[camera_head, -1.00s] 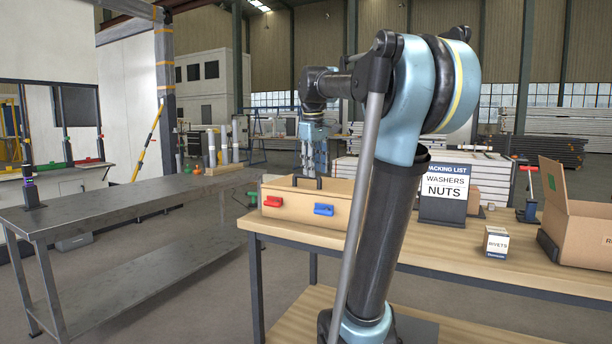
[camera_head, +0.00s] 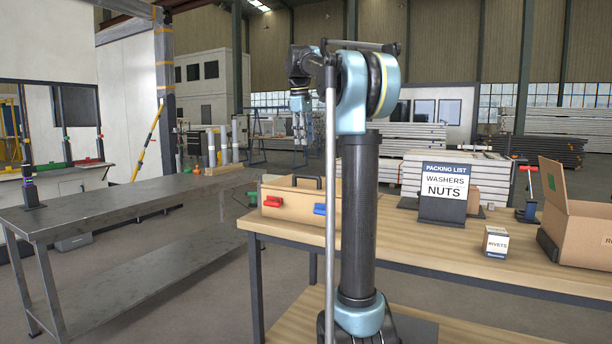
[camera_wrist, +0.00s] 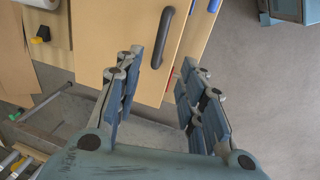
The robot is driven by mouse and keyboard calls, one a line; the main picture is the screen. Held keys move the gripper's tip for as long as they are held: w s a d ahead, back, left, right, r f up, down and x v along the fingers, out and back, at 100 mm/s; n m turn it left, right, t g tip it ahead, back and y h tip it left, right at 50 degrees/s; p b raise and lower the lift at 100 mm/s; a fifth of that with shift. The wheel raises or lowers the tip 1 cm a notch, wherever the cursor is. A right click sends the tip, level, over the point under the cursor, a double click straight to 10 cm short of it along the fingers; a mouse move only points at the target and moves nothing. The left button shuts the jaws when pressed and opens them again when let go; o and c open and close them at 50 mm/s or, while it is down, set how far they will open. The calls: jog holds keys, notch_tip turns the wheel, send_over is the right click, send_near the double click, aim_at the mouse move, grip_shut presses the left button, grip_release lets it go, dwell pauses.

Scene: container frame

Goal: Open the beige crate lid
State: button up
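The beige crate (camera_head: 275,199) stands on the wooden table at its left end, partly hidden by my arm. Its lid (camera_wrist: 145,15) lies over the top and carries a dark handle (camera_wrist: 163,37), which also shows in the head view (camera_head: 308,180). A red latch (camera_head: 272,201) and a blue latch (camera_head: 320,209) are on the crate's front. My gripper (camera_head: 302,125) hangs above the crate, pointing down. In the wrist view my gripper (camera_wrist: 163,65) is open and empty, its fingers spread to either side below the handle in the picture, not touching it.
A packing-list sign (camera_head: 444,192), a small rivets box (camera_head: 496,242) and an open cardboard box (camera_head: 580,222) stand further right on the wooden table (camera_head: 460,250). A bare metal table (camera_head: 110,210) is at left.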

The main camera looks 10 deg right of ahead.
send_near(317, 178)
jog(key=w+f, duration=0.1)
jog(key=f, duration=0.1)
jog(key=w+a+f, duration=0.1)
jog(key=w+f, duration=0.1)
jog(key=f, duration=0.1)
jog(key=w+a+f, duration=0.1)
jog(key=w+f, duration=0.1)
jog(key=shift+a+f, duration=0.1)
jog(key=shift+f, duration=0.3)
